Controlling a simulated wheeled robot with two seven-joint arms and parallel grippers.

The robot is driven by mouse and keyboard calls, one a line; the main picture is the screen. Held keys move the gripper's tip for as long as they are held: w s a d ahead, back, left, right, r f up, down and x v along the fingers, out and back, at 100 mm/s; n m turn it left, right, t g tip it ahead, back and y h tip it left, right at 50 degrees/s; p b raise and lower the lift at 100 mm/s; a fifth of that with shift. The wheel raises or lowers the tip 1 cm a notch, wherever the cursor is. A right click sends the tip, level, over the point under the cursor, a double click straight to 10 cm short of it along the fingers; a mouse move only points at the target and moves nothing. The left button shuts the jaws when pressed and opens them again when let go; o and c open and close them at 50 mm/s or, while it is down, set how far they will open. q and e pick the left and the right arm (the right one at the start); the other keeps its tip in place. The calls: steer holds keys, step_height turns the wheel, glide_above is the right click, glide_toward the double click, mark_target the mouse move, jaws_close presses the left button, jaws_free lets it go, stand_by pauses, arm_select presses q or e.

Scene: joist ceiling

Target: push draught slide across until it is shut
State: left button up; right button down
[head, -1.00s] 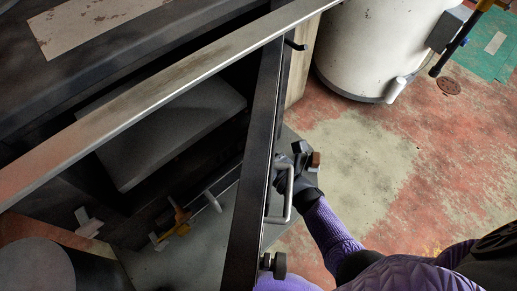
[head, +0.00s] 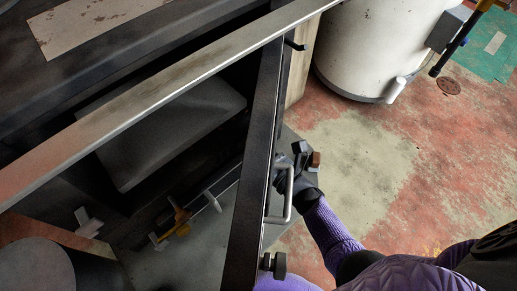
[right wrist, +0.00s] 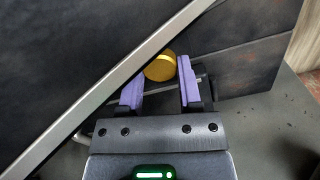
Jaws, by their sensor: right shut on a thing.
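A round brass-coloured knob (right wrist: 160,67) shows in the right wrist view, low on a dark metal face. I take it to be the draught slide's knob. My right gripper (right wrist: 160,88) has its purple-padded fingers on either side of it, shut on it. A thin metal rod (right wrist: 204,78) runs behind the fingers. In the head view my right gripper (head: 297,165) is beside the dark door edge, partly hidden by it, with the purple sleeve below. The slide itself and its opening cannot be made out. My left gripper is not in view.
A dark panel (head: 253,185) with a metal handle (head: 285,195) stands close beside my right gripper. A long metal bar (head: 150,98) crosses above. A white drum (head: 375,45) stands at the back right.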

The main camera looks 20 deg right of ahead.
steer(key=shift+s+a, duration=0.25)
steer(key=shift+a, duration=0.4)
steer(key=shift+s+a, duration=0.2)
steer(key=shift+a, duration=0.4)
steer(key=shift+s+a, duration=0.15)
steer(key=shift+a, duration=0.25)
steer(key=shift+c, duration=1.3)
jaws_free()
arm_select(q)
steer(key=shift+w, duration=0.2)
